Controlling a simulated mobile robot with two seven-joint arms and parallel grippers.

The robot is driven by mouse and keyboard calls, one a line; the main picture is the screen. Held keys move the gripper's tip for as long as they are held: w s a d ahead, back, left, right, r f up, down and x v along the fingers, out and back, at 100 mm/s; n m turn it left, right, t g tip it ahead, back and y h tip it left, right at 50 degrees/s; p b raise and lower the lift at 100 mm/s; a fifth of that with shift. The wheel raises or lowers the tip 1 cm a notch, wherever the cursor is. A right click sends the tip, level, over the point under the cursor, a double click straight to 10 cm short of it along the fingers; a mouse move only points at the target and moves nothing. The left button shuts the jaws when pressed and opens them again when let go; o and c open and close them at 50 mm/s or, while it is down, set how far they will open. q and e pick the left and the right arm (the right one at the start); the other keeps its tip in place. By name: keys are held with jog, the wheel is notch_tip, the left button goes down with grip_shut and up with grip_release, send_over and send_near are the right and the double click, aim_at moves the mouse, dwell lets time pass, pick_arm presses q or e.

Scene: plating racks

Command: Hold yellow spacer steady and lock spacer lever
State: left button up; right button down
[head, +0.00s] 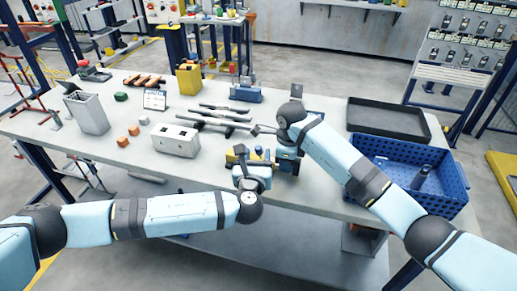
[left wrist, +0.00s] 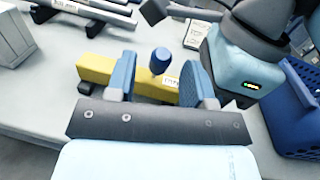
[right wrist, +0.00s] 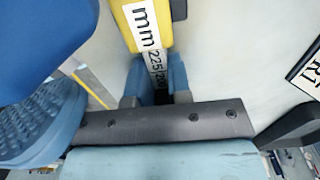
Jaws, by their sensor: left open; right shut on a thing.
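The yellow spacer (left wrist: 96,69) is a bar lying near the table's front edge. Its lever has a blue knob (left wrist: 160,60), which stands up between the fingers of my left gripper (left wrist: 160,80). My left gripper is open, with one finger on each side of the knob; whether either touches it is unclear. In the right wrist view, the yellow spacer (right wrist: 168,38) carries a white "mm 225/200" label. My right gripper (right wrist: 160,78) is shut on the labelled end of the spacer. In the head view, both grippers meet closely at the spacer (head: 231,159) and partly hide it.
A blue basket (head: 455,194) and a black tray (head: 390,120) stand at the right. A white block with holes (head: 176,142) stands left of the spacer. Long dark rods (head: 222,117) lie behind it. Orange cubes (head: 123,142) and a grey open box (head: 88,113) are farther left.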

aim_at(258, 152)
pick_arm(q)
jog(key=shift+w+d, duration=0.15)
jog(key=shift+w, duration=0.6)
jog(key=shift+w+d, duration=0.15)
jog(key=shift+w, duration=0.6)
jog(key=shift+c, duration=0.2)
grip_shut()
jog(key=shift+s+a+f+t, duration=0.1)
jog(key=shift+s+f+t, duration=0.2)
jog(key=shift+t, duration=0.4)
jog(key=shift+s+a+f+n+t, duration=0.15)
jog(key=shift+s+n+t, duration=0.1)
jog(key=shift+t, duration=0.5)
jog(key=shift+s+a+f+n+t, duration=0.15)
jog(key=shift+s+t, duration=0.1)
jog(key=shift+t, duration=0.5)
jog(key=shift+d, duration=0.1)
jog(key=shift+o, duration=0.2)
grip_release()
